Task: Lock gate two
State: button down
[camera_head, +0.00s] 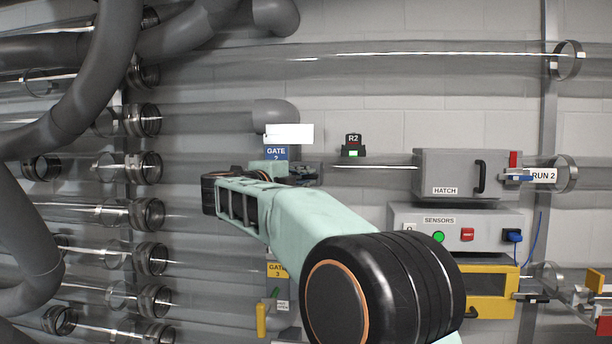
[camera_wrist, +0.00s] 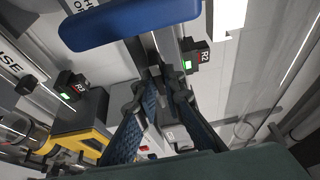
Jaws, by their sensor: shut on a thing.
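The blue GATE 2 sign (camera_head: 276,153) is on the pipe wall, left of centre in the head view. My gripper (camera_wrist: 160,88) is beside the gate, and my arm hides most of the gate body in the head view. In the wrist view the two fingers converge and are shut on a small dark part (camera_wrist: 157,72). I cannot tell exactly what this part is. A blue handle (camera_wrist: 130,24) lies across the top of the wrist view, close to the camera and apart from the fingertips. The R2 indicator (camera_head: 353,146) shows a green light; it also shows in the wrist view (camera_wrist: 196,57).
A grey HATCH box (camera_head: 452,174) is at the right, above a SENSORS box (camera_head: 440,220) and a yellow-fronted box (camera_head: 490,293). The yellow GATE 3 sign (camera_head: 278,270) and yellow handle (camera_head: 262,320) are below my arm. Clear tubes (camera_head: 420,62) run along the wall.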

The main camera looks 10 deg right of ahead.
dwell(0.5)
jog(key=c, duration=2)
grip_release()
jog(key=v, duration=1.2)
